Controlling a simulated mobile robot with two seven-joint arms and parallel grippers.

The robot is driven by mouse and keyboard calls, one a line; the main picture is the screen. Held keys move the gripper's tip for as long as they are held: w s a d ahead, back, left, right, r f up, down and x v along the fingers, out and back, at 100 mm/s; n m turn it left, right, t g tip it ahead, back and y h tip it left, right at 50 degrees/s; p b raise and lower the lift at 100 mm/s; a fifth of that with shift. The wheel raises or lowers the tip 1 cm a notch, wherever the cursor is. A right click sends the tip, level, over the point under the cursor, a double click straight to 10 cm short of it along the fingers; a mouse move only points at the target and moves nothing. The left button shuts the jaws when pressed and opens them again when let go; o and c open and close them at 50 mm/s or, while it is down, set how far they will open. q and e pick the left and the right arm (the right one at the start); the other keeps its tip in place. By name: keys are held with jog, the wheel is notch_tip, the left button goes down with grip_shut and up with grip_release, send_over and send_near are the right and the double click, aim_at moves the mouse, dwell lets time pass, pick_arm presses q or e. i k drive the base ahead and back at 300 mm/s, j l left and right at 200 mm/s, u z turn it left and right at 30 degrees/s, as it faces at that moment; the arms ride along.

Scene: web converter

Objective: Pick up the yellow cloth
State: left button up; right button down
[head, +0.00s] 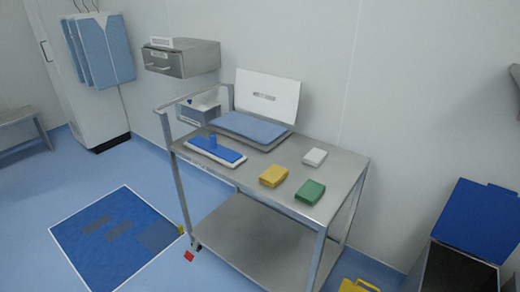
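The yellow cloth (273,176) looks like a small folded block. It lies flat on the top shelf of a steel cart (343,177), near the front edge and right of the middle. A green folded cloth (311,192) lies to its right, and a white one (315,157) lies behind and to the right. They are apart from each other. Neither of my grippers shows in the head view, and nothing touches the yellow cloth.
A blue-topped pad (216,151) and a grey tray with blue material (249,128) take the cart's left half. A white sign (267,96) stands behind. A bin with a raised blue lid (474,220) stands at right. A blue mat (115,240) lies on the floor at left.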

aim_at(273, 177)
jog(key=i+j+z, duration=0.1)
jog(key=i+j, duration=0.75)
jog(key=j, duration=0.15)
jog(key=i+j+z, duration=0.15)
jog(key=i+j, duration=0.25)
jog(key=j, duration=0.15)
